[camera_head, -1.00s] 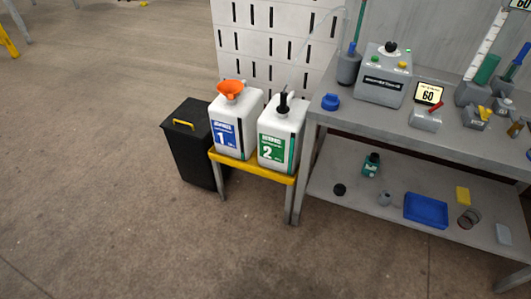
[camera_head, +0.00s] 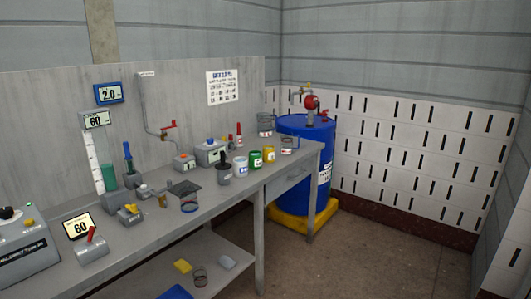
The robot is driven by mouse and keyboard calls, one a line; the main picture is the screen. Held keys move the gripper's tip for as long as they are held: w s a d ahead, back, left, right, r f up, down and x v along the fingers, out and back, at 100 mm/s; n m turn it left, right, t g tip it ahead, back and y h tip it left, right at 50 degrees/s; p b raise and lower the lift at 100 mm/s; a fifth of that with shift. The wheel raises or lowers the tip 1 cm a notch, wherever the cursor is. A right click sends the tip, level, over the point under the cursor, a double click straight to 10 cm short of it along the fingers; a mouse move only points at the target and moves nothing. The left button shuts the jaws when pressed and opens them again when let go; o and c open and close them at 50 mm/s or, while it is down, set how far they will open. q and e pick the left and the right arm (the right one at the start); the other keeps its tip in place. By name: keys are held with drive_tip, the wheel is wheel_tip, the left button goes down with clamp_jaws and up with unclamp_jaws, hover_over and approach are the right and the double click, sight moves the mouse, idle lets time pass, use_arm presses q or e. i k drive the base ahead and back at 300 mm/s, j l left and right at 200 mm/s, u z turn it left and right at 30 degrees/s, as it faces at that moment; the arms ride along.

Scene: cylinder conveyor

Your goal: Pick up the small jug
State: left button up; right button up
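Two clear, jug-like containers show at the far right end of the grey workbench (camera_head: 225,196). The larger clear jug (camera_head: 266,122) stands at the back corner. A smaller clear jug (camera_head: 287,146) with reddish marks stands in front of it, right of a row of small pots. A clear beaker (camera_head: 189,205) sits under a small dark plate mid-bench. I cannot tell for certain which is the small jug. Neither of my grippers is in view.
A blue drum (camera_head: 300,170) with a red-topped pump stands on a yellow base (camera_head: 318,218) beyond the bench end. Boxes and levers crowd the bench top. A lower shelf (camera_head: 145,272) holds small items. The floor right of the bench is clear.

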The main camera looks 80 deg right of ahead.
sight(287, 138)
drive_tip(key=z, duration=2.75)
drive_tip(key=i+l, duration=0.1)
drive_tip(key=i, duration=0.25)
drive_tip(key=i+l+u, duration=0.15)
drive_tip(key=i, duration=0.25)
drive_tip(key=i+l, duration=0.15)
drive_tip(key=i, duration=0.2)
